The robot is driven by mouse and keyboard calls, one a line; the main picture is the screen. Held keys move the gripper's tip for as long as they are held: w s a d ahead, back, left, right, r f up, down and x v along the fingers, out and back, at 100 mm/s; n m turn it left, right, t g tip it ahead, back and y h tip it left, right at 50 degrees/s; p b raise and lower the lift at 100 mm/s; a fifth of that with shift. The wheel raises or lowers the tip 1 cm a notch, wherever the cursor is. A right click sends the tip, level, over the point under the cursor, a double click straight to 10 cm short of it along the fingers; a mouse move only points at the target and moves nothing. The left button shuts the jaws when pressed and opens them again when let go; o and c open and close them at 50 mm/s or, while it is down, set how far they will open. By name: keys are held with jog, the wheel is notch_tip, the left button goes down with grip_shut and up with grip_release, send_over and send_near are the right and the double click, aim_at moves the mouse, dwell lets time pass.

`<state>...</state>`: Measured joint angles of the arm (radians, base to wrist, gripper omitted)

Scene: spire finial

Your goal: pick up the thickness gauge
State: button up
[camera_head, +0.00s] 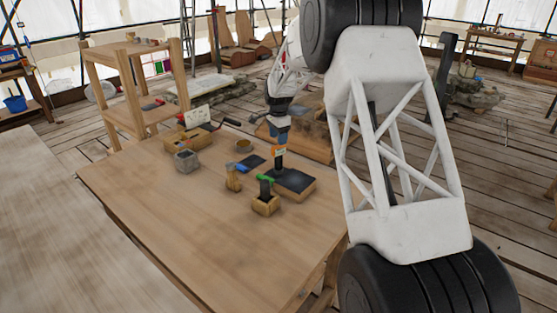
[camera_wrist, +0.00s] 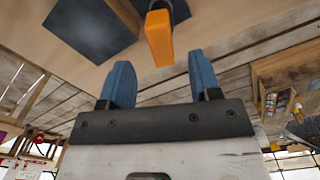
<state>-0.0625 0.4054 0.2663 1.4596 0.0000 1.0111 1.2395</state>
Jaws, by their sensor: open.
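An upright piece with an orange top and a dark stem (camera_head: 279,163) stands at the dark-topped wooden block (camera_head: 297,182) on the table. It may be the thickness gauge, but I cannot tell for sure. Its orange part (camera_wrist: 160,38) shows in the wrist view, just beyond the fingertips and roughly midway between them. My gripper (camera_head: 280,138) has blue fingers and is right above this piece. In the wrist view my gripper (camera_wrist: 160,72) is open, with nothing held between the fingers.
Close by on the table (camera_head: 150,205) are a green-topped tool in a small wooden holder (camera_head: 266,204), a wooden piece (camera_head: 233,178), a blue-handled item (camera_head: 242,169) and a dark pad (camera_head: 254,161). A grey pot (camera_head: 187,161) and a wooden box (camera_head: 192,137) stand further left. The table's front left is clear.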

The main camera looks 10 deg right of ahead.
jog(key=shift+f, duration=2.55)
grip_shut()
jog(key=shift+w+r, duration=0.1)
jog(key=shift+r, duration=0.05)
notch_tip(320, 180, up, 10)
jog(key=shift+f, duration=0.15)
